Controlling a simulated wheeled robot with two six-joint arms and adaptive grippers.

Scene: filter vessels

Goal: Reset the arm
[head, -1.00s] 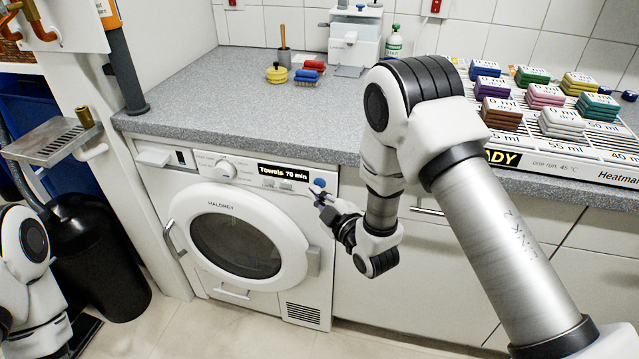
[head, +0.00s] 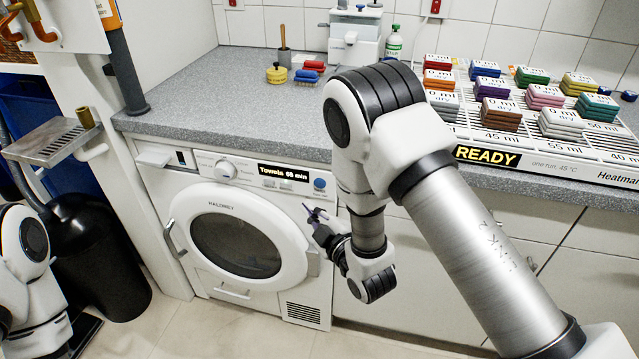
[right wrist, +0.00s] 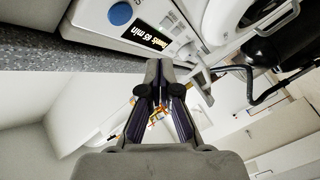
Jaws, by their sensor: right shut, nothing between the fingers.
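My right arm reaches in from the right in the head view. My right gripper (head: 314,217) is in front of the white washing machine (head: 296,307), near the right edge of its round door (head: 295,262). In the right wrist view my right gripper (right wrist: 159,68) is shut with its fingertips together and nothing between them. The blue button (right wrist: 121,13) and the display (right wrist: 156,41) lie beyond the fingers there. Of my left arm, only white links show at the left edge of the head view. My left gripper is out of view.
A grey worktop (head: 220,95) runs above the machine, with a yellow pot (head: 277,74) and red and blue brushes (head: 311,70). A heating rack (head: 610,170) with stacked coloured cloths stands right, its sign reading READY. A black bin (head: 95,260) stands left.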

